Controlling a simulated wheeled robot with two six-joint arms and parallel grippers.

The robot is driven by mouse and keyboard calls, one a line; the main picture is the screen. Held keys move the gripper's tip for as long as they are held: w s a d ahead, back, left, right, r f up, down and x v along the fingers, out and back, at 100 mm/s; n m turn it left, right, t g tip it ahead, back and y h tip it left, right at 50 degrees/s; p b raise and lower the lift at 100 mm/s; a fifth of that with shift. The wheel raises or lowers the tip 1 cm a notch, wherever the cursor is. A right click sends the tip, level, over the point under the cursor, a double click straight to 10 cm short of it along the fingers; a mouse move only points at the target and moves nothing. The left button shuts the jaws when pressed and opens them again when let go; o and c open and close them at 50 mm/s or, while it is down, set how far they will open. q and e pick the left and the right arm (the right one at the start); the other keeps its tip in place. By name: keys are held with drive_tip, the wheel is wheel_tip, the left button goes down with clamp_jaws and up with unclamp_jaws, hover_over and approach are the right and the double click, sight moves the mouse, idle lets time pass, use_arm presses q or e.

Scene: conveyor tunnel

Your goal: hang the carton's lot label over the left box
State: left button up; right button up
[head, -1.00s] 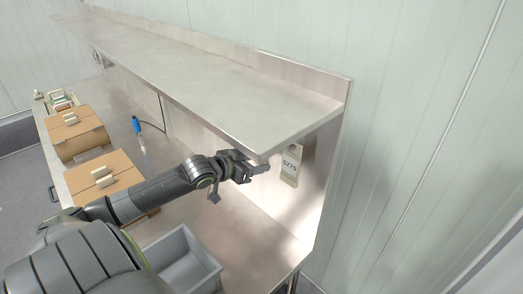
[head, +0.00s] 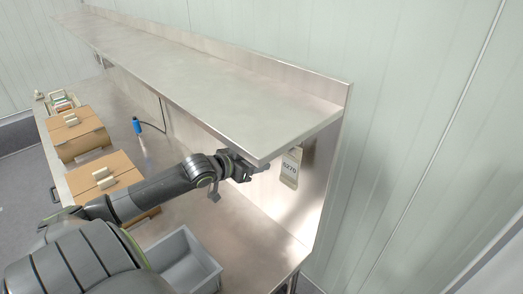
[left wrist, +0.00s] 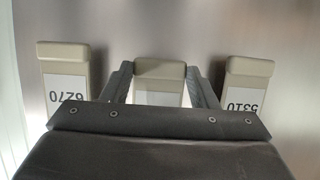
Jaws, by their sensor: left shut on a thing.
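My left gripper (head: 258,169) reaches under the front edge of the raised shelf. In the left wrist view its two fingers are shut on a beige hang label (left wrist: 160,70), the middle of three. The print on this label is hidden by the gripper. The label 6270 (left wrist: 66,85) hangs to its left and the label 5310 (left wrist: 246,85) to its right, both upside down there. The label 6270 also shows in the head view (head: 290,169). Two brown cartons stand at the left, a nearer one (head: 122,177) and a farther one (head: 85,142). My right gripper is not in view.
The steel shelf (head: 190,70) overhangs the bench (head: 255,225). A grey open bin (head: 205,262) stands at the front. A blue-handled tool (head: 137,127) with a cable and a small tray of items (head: 62,106) are farther back. Beige pieces sit on both cartons.

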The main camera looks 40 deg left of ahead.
use_arm(q)
drive_tip(key=shift+r, duration=0.3)
drive_tip(key=s, duration=0.6)
drive_tip(key=shift+s+a, duration=0.25)
drive_tip(key=shift+s, duration=0.05)
idle(0.5)
idle(0.3)
